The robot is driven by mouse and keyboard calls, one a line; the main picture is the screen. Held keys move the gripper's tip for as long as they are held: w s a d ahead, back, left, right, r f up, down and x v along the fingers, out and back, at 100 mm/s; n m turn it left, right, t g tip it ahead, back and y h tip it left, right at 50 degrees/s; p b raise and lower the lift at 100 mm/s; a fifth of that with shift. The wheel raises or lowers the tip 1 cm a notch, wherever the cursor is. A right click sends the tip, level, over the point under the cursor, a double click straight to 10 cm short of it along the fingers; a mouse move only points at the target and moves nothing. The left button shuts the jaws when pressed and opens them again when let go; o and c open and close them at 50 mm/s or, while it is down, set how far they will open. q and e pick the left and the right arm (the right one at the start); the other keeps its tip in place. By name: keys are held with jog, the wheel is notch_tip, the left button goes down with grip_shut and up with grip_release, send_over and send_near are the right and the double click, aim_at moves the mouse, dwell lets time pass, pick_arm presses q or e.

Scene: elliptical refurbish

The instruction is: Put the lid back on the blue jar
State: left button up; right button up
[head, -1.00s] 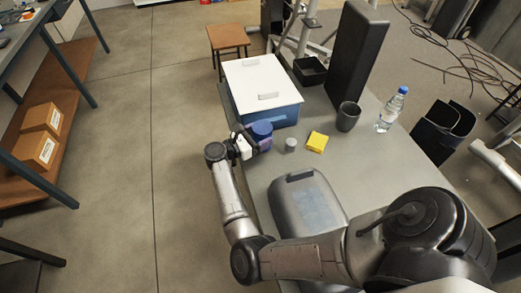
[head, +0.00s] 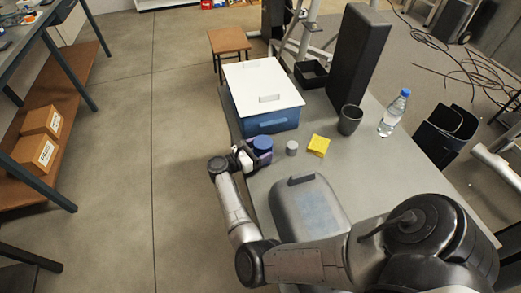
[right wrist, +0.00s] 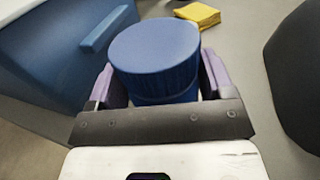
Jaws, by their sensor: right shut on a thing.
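The blue jar (head: 262,145) is at the left edge of the grey table in the head view, just in front of the blue box. In the right wrist view it shows as a blue cylinder with a flat, ridged lid (right wrist: 155,45) on top and a smoother band below. I cannot tell whether the lid is fully seated. My right gripper (head: 260,157) is shut on the jar, one purple finger on each side below the top. The jar's lower part is hidden by the gripper. My left gripper is not in view.
A blue box with a white lid (head: 262,82) stands behind the jar. A small grey cylinder (head: 291,148), a yellow sponge (head: 318,146), a dark cup (head: 349,120) and a bottle (head: 394,112) stand to the right. A grey container (head: 308,208) is nearer.

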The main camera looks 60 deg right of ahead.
jog(key=shift+w+r, duration=0.1)
jog(key=shift+f+b, duration=0.2)
jog(key=shift+b, duration=0.1)
jog(key=o, duration=1.7)
jog(key=shift+r+p, duration=0.2)
jog(key=shift+p, duration=0.1)
jog(key=v, duration=1.2)
jog(key=shift+b, duration=0.4)
